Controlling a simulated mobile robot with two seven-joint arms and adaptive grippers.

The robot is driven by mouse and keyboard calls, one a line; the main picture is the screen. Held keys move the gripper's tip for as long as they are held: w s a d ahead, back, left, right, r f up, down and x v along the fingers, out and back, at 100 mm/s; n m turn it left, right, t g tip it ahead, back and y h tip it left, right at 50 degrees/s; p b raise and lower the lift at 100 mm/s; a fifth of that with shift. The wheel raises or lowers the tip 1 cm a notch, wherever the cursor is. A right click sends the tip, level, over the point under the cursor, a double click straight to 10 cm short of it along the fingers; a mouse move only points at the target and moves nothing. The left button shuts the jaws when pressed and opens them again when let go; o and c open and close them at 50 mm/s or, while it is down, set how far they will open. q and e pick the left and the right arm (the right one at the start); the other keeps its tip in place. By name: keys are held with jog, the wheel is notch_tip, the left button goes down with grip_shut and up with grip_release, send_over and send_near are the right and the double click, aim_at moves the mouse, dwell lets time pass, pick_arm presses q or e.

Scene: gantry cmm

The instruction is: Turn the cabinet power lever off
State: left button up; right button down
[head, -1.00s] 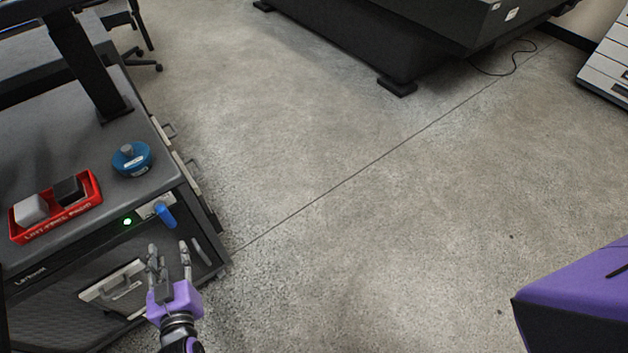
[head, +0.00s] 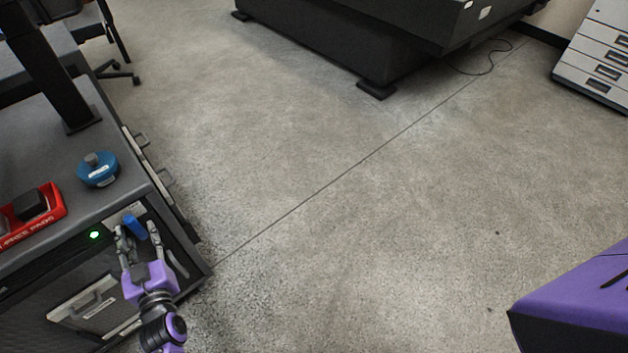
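The cabinet (head: 75,262) stands at the lower left of the head view. Its blue power lever (head: 135,228) sits on a light plate on the front face, beside a lit green lamp (head: 95,235). My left gripper (head: 138,228), with a purple body and grey fingers, is open at the lever. One finger is to the left of the lever and one to the right, in the picture. I cannot tell whether either finger touches it. The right gripper is not in view.
A red tray (head: 38,225) with dark blocks and a blue round object (head: 97,169) rest on the cabinet top. A black machine base (head: 340,40) stands at the back, and a drawer unit (head: 597,62) at the far right. The concrete floor (head: 340,220) between is clear.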

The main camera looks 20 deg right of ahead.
pick_arm(q)
jog(key=shift+c, duration=0.5)
grip_shut()
